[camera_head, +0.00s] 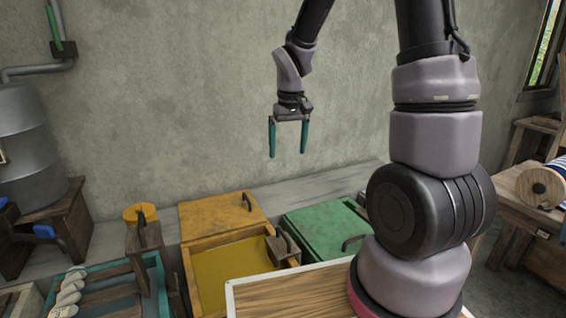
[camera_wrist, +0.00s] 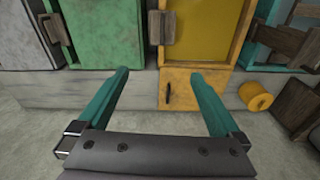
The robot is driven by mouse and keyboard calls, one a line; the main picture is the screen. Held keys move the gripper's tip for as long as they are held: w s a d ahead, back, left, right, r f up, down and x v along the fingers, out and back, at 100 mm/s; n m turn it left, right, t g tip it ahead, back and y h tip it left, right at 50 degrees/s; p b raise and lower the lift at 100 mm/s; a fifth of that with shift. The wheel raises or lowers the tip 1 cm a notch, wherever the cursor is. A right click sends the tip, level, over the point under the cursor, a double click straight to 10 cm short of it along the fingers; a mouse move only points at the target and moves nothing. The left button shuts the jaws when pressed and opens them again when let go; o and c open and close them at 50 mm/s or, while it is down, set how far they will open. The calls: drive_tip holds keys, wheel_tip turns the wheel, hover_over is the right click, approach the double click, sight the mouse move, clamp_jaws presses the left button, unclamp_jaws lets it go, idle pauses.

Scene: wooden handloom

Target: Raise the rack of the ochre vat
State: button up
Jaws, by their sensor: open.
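The ochre vat (camera_head: 190,275) stands low by the wall and holds a flat, dark yellow surface. Its ochre lid (camera_head: 215,217), with a dark handle, is open at the wall side. A brown wooden piece (camera_head: 285,247), which looks like the rack's grip, sits at the vat's right rim; no other part of a rack shows. In the wrist view, the vat (camera_wrist: 246,35), wooden piece (camera_wrist: 163,27) and lid (camera_wrist: 190,80) lie beyond my fingers. My gripper (camera_head: 288,155) is open and empty, well above the vats, fingers pointing down; its fingers frame the wrist view (camera_wrist: 160,75).
A green vat (camera_head: 315,228) with its lid shut stands right of the ochre one. A teal vat (camera_head: 152,258) with wooden bars and pale skeins (camera_head: 68,290) is at left. A yellow cylinder (camera_head: 140,213) sits behind. A framed wooden board (camera_head: 290,290) is in front. Air around my gripper is clear.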

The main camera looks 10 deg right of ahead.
drive_tip(key=shift+n+g, duration=0.4)
drive_tip(key=shift+g, duration=0.1)
drive_tip(key=f, duration=2.1)
drive_tip(key=w+a+f, duration=0.1)
drive_tip(key=f, duration=0.9)
drive_tip(key=shift+a+f, duration=0.1)
drive_tip(key=shift+f, duration=0.15)
drive_tip(key=shift+f, duration=0.3)
clamp_jaws()
wheel_tip(320, 180, up, 18)
drive_tip(key=shift+r, duration=0.2)
unclamp_jaws()
wheel_tip(320, 180, up, 7)
hover_over(283, 233)
idle(0.6)
